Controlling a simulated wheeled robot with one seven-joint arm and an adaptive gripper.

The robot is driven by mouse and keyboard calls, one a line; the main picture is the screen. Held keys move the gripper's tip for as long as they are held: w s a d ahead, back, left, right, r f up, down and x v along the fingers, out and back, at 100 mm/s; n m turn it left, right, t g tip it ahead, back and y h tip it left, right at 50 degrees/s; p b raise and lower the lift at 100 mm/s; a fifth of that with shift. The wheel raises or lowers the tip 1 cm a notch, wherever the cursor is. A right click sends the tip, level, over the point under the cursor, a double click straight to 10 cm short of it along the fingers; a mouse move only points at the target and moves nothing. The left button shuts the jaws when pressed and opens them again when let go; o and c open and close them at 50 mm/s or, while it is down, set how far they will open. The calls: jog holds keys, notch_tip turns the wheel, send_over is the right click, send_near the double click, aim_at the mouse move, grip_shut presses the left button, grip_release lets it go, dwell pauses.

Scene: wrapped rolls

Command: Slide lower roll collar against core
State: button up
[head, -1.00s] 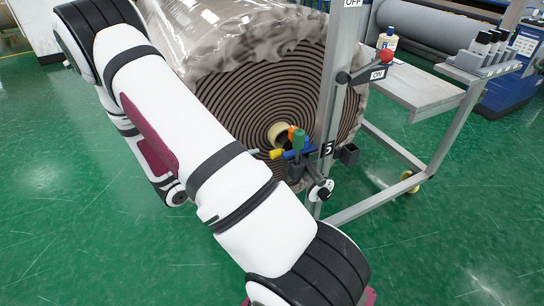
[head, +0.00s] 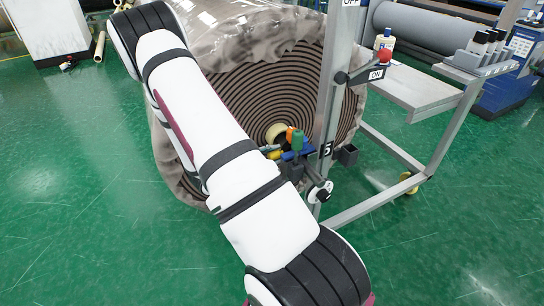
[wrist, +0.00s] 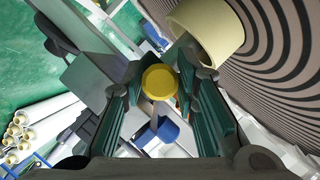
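In the head view the large wrapped roll (head: 262,85) shows its spiral end face, with the beige core (head: 276,132) at the centre. I cannot tell which part is the collar. In the wrist view my gripper (wrist: 158,75) has its teal-padded fingers apart, with a round yellow knob (wrist: 159,82) between them. I see no clear contact. The core (wrist: 207,28) sticks out at the upper right.
A side shelf (head: 405,85) and low frame rails (head: 375,200) lie to the right. Green floor is open at left.

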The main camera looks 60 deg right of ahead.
grip_shut()
jog(key=shift+w+d, duration=0.35)
jog(key=shift+w, duration=0.3)
jog(key=shift+w+d, duration=0.35)
jog(key=shift+w, duration=0.25)
jog(key=shift+w+d, duration=0.35)
jog(key=shift+w, duration=0.3)
jog(key=shift+o, duration=2)
grip_release()
jog(key=v, duration=1.2)
